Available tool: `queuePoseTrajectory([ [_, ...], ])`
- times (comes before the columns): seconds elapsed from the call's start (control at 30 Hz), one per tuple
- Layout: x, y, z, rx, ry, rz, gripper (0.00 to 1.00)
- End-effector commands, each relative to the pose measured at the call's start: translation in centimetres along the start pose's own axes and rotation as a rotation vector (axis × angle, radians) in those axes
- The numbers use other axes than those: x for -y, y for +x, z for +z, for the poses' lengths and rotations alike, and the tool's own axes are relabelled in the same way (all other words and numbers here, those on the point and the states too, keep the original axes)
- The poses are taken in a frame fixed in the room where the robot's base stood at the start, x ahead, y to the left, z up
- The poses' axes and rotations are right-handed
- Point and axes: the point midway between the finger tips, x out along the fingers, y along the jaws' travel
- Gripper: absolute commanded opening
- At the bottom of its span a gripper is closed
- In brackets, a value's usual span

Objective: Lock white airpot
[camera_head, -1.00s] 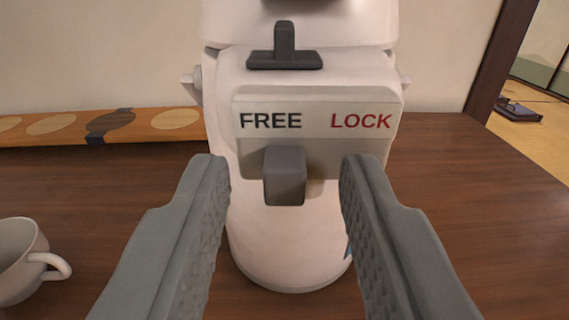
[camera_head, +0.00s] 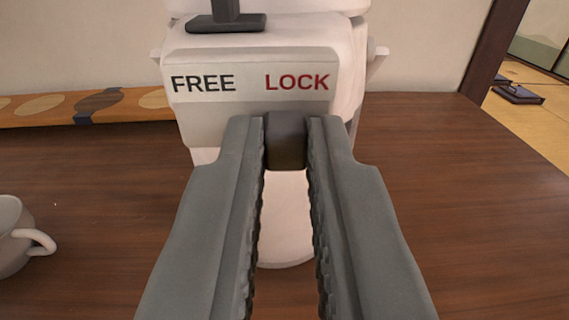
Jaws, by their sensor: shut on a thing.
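The white airpot (camera_head: 283,215) stands upright on the brown table. Its front panel reads FREE in dark letters on the left and LOCK in red on the right. The fingers hide part of the airpot's lower body.
A dark grey lever (camera_head: 227,20) sticks up on top of the panel. A white cup (camera_head: 12,240) stands at the left edge. An orange patterned runner (camera_head: 40,110) lies along the back wall. The table (camera_head: 460,220) is clear on the right.

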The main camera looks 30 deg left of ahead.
Motion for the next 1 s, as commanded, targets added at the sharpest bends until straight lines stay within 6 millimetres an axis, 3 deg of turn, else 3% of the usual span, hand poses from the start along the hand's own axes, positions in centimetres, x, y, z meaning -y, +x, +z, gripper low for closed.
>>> queuePoseTrajectory([
  [0.17,0.0,0.0,0.0,0.0,0.0,0.0,0.0],
  [0.2,0.0,0.0,0.0,0.0,0.0,0.0,0.2],
  [0.3,0.1,0.0,0.0,0.0,0.0,0.0,0.35],
  [0.67,0.1,-0.5,0.0,0.0,-0.001,0.0,0.35],
  [1.0,0.0,-6.1,0.0,0.0,0.0,0.003,0.35],
])
